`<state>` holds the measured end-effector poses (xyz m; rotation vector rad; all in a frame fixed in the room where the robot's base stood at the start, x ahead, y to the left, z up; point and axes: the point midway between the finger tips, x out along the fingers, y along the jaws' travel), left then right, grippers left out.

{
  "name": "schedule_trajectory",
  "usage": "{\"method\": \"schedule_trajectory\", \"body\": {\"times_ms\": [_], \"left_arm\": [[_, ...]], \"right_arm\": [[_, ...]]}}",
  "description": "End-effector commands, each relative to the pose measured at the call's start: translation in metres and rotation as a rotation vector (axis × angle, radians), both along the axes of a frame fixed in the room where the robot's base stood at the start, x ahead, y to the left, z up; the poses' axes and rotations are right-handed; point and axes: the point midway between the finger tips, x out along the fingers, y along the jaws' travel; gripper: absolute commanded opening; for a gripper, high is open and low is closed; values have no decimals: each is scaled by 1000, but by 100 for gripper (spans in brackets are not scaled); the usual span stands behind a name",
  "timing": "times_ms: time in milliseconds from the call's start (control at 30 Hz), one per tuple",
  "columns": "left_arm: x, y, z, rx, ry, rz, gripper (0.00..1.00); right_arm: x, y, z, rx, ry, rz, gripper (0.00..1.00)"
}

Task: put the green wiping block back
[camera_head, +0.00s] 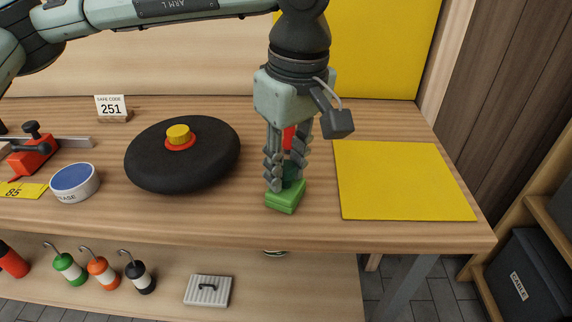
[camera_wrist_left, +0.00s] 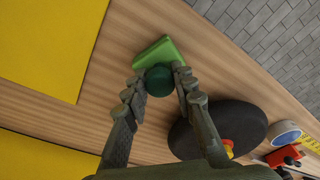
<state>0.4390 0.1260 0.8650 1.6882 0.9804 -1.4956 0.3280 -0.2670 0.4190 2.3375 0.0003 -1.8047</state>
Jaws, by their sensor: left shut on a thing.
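The green wiping block (camera_head: 286,197) is a bright green block with a darker green round knob on top. My left gripper (camera_head: 287,180) points down over it, its fingers shut on the knob. In the left wrist view the block (camera_wrist_left: 160,52) lies beyond the fingertips of my left gripper (camera_wrist_left: 160,82), with the dark green knob between them. The block is at the bench top near its front edge; I cannot tell whether it touches the wood. A yellow square mat (camera_head: 400,182) lies flat just to its right. My right gripper is not in view.
A black disc (camera_head: 155,165) with a yellow knob lies left of the gripper. The lower shelf (camera_head: 330,290) holds several bottles.

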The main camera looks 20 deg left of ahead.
Motion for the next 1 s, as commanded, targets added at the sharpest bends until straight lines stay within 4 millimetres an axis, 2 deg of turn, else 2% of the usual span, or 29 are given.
{"method": "schedule_trajectory", "body": {"times_ms": [133,167,333,700,767,867,1000], "left_arm": [[0,0,-2,0,0,0,0],[0,0,-2,0,0,0,27],[0,0,-1,0,0,0,46],[0,0,2,0,0,0,46],[0,0,5,1,0,0,46],[-1,-3,22,-1,-4,-1,46],[-3,-6,54,-2,-3,-1,46]], "right_arm": [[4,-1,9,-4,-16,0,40],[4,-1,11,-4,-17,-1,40],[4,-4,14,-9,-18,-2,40],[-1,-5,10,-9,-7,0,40],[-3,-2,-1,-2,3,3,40],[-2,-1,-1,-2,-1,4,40],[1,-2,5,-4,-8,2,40]]}}
